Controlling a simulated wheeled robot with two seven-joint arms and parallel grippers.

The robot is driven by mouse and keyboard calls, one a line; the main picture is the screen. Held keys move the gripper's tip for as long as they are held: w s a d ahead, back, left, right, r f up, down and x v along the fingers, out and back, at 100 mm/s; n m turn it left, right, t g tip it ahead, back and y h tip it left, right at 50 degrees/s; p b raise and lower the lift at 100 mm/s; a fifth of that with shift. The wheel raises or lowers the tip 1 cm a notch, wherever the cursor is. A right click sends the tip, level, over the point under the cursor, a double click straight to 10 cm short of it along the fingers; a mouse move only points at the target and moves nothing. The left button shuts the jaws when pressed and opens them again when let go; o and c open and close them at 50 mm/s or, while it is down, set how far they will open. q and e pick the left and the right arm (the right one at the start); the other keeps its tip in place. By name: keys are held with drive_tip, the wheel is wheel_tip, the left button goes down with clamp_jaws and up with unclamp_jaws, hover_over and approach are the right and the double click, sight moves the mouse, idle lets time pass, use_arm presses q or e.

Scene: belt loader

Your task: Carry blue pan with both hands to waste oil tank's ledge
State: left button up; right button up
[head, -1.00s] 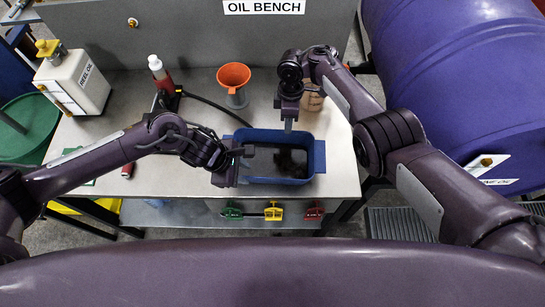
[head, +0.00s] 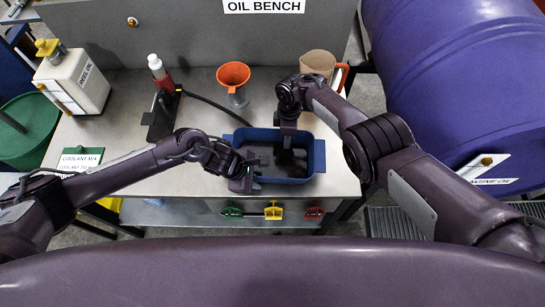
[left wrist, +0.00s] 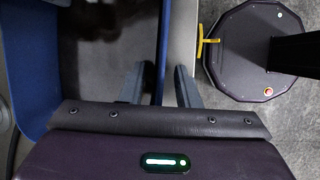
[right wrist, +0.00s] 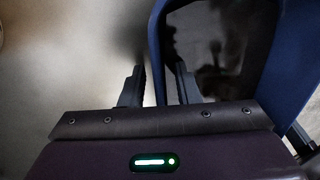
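The blue pan (head: 319,158) sits on the steel bench with dark liquid inside. My left gripper (head: 243,184) is at the pan's front wall near its left end. In the left wrist view the open fingers (left wrist: 160,86) stand on either side of the blue wall, with gaps. My right gripper (head: 288,136) is at the pan's back wall. In the right wrist view its open fingers (right wrist: 158,84) straddle the wall, with dark liquid beyond. No tank labelled waste oil, and no ledge of one, can be made out.
A white oil box (head: 74,80) is at the back left. A large purple drum (head: 460,60) lies to the right. Colored valve handles (head: 273,213) are below the front edge.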

use_arm(q)
clamp_jaws()
use_arm(e)
clamp_jaws()
use_arm(q)
drive_tip(key=shift+r, duration=0.1)
use_arm(e)
drive_tip(key=shift+w+r, duration=0.1)
idle(0.8)
